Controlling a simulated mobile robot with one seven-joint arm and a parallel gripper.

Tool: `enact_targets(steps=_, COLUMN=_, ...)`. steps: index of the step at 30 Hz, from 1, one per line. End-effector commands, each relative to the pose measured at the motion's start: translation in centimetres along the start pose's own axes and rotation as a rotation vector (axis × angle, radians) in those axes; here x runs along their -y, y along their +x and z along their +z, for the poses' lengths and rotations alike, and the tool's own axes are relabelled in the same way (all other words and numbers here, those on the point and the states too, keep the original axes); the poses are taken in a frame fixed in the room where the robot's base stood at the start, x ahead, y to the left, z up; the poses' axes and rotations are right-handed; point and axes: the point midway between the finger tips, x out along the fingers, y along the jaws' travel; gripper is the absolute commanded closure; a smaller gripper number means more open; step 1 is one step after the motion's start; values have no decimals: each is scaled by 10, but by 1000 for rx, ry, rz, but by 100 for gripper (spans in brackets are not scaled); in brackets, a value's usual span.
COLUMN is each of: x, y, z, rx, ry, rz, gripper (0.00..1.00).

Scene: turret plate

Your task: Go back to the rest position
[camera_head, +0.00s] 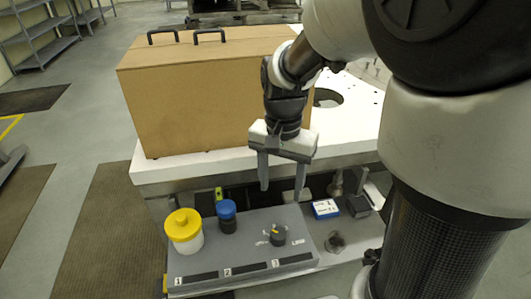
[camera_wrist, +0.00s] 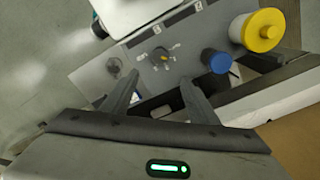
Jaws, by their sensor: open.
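My gripper (camera_head: 282,186) is open and empty. In the head view it hangs above and behind the grey plate (camera_head: 205,251), with its fingers pointing down. The plate carries a yellow-lidded white jar (camera_head: 184,230) at the left, a blue-capped dark jar (camera_head: 227,216) in the middle and a dark rotary knob (camera_head: 278,235) with a yellow mark at the right. In the wrist view my gripper's fingers (camera_wrist: 158,97) are spread apart, with nothing between them. That view also shows the knob (camera_wrist: 161,54), the blue cap (camera_wrist: 216,61) and the yellow lid (camera_wrist: 262,31).
A large brown case (camera_head: 205,90) with two black handles stands on the white table (camera_head: 165,171) behind the plate. A blue-and-white box (camera_head: 325,209) and a dark block (camera_head: 358,206) lie right of the plate. A small clear cup-like object (camera_head: 335,243) is near its right edge.

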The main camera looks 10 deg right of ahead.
Motion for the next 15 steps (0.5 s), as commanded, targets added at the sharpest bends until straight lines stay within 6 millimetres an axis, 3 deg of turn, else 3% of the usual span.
enact_targets(steps=9, x=0, y=-2, z=1, rx=-5, ry=-8, rz=-6, gripper=46)
enact_targets(steps=11, x=-2, y=-10, z=3, rx=-19, ry=-27, rz=-20, gripper=46)
enact_targets(steps=15, x=-14, y=-43, z=19, rx=-95, ry=-140, rz=-83, gripper=46)
